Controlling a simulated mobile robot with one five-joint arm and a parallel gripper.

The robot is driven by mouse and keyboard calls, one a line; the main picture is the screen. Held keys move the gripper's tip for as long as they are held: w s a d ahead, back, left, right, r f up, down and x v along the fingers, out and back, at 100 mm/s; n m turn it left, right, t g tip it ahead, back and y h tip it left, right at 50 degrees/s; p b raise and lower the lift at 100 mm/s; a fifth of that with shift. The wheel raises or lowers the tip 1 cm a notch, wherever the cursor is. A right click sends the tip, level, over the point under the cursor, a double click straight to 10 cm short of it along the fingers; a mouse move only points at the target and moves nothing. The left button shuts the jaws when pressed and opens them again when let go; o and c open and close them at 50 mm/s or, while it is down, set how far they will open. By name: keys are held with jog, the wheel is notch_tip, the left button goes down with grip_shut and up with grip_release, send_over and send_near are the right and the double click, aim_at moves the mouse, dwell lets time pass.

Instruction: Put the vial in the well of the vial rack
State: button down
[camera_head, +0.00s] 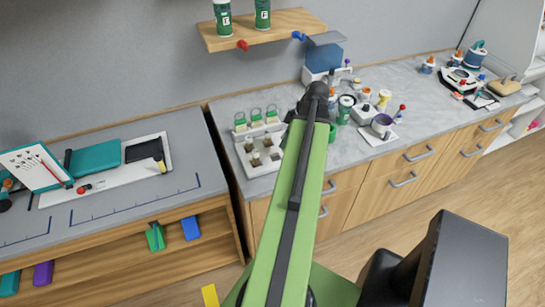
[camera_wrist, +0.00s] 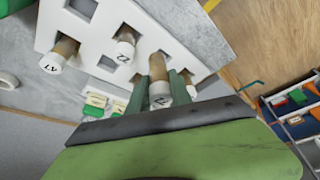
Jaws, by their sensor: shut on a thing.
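The white vial rack (camera_head: 244,158) stands on the grey counter, left of my arm in the head view. It fills the upper part of the wrist view (camera_wrist: 190,62), with square wells. My gripper (camera_wrist: 162,88) has its two dark green fingers closed on either side of a vial (camera_wrist: 158,67) with a brown body and a white labelled cap. I cannot tell whether this vial's lower end is inside a well. Two other capped vials, one marked A1 (camera_wrist: 62,54) and one (camera_wrist: 124,42) near the middle, stand in the rack. In the head view my arm hides the fingertips.
Several green-topped white holders (camera_head: 256,116) stand behind the rack; they also show in the wrist view (camera_wrist: 94,106). Bottles and a white device (camera_head: 362,114) crowd the counter right of my arm. A shelf (camera_head: 262,30) hangs above. The gap between counters lies left.

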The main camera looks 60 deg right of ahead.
jog(key=b+x, duration=0.3)
jog(key=x, duration=0.2)
jog(key=b+x, duration=0.2)
jog(key=shift+w+a+f+b, duration=0.1)
jog(key=shift+w+a+b, duration=0.2)
jog(key=shift+w, duration=0.15)
jog(key=c, duration=1.2)
grip_release()
jog(key=shift+o, duration=0.2)
